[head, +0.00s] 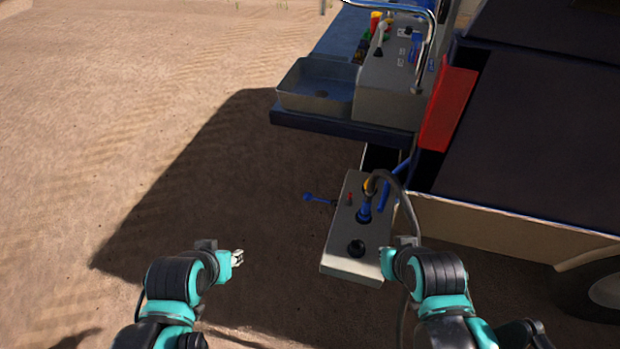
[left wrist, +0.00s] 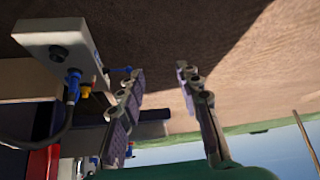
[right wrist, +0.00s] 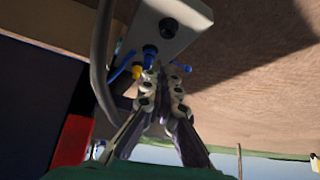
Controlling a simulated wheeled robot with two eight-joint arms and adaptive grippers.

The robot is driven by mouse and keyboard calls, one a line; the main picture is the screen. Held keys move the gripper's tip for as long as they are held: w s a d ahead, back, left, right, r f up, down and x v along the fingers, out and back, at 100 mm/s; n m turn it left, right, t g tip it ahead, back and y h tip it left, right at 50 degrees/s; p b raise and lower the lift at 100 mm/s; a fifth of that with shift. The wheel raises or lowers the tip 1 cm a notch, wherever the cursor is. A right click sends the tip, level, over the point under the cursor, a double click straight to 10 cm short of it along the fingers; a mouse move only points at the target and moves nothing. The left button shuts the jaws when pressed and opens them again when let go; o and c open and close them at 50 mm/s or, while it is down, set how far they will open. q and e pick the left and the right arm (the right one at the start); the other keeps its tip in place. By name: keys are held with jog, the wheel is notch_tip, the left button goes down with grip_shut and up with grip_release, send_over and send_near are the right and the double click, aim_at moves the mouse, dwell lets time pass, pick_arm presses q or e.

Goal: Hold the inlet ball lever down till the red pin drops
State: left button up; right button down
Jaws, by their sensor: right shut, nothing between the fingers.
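A grey inlet box (head: 345,225) stands low beside the vehicle. A blue lever with a round end (head: 307,197) sticks out from its left side; it also shows in the right wrist view (right wrist: 182,67). A small red pin (head: 350,199) stands up on the box top near that lever. My right gripper (right wrist: 163,75) is shut and empty, pointing toward the box; in the head view it is at the box's right edge, its fingertips hard to make out. My left gripper (head: 238,258) is open and empty, left of the box and apart from it.
A blue coupling (head: 364,212) with a dark hose (head: 405,200) rises from the box top, next to a blue handle (head: 384,195) and a black knob (head: 356,248). A grey basin (head: 300,98) and control panel stand beyond. Bare ground lies open to the left.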

pick_arm(q)
jog(key=shift+s, duration=0.1)
pick_arm(e)
jog(key=shift+s, duration=0.1)
